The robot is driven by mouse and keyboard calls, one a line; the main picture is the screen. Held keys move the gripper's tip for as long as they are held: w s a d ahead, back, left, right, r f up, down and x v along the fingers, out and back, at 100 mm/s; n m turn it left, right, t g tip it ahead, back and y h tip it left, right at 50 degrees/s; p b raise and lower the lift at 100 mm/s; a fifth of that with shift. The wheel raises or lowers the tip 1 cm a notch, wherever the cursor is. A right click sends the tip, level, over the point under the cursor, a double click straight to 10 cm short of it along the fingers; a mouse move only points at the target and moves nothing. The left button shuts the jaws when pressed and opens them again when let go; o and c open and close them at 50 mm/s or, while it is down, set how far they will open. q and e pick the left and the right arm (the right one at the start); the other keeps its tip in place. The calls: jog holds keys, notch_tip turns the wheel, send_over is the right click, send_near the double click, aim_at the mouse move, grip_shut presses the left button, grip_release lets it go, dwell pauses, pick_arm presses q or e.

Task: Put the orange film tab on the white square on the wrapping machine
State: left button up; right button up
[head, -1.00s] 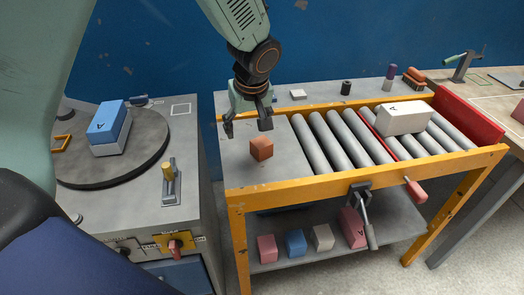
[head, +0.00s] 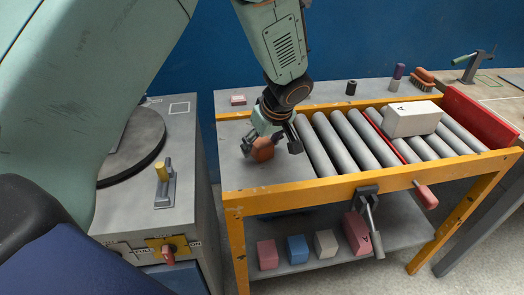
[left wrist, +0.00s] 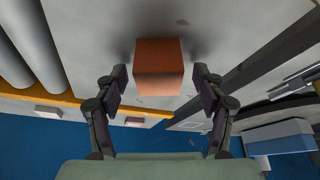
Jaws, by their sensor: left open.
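An orange-brown block (head: 263,150) stands on the grey plate at the left end of the roller table. It also shows in the left wrist view (left wrist: 159,68). My left gripper (head: 270,148) is open, with one finger on each side of the block; in the left wrist view, gaps show between block and fingers (left wrist: 159,78). The wrapping machine (head: 200,195) is at the left, with a white square outline (head: 180,108) on its top, empty. No separate orange film tab shows now; my arm hides part of the turntable (head: 133,143). My right gripper is not in view.
A yellow-topped lever (head: 163,180) stands on the wrapping machine. Rollers and a white box (head: 411,119) lie right of my gripper. Several blocks, including a blue one (head: 297,249), sit on the lower shelf.

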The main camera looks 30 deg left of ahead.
aim_at(262, 142)
pick_arm(q)
jog(key=shift+a+f, duration=0.1)
jog(key=shift+f, duration=0.1)
jog(key=shift+w, duration=0.2)
jog(key=shift+c, duration=0.4)
jog(key=shift+s, duration=0.1)
jog(key=c, duration=1.3)
jog(key=shift+r, duration=0.55)
notch_tip(262, 142, up, 17)
jog(key=p, duration=0.4)
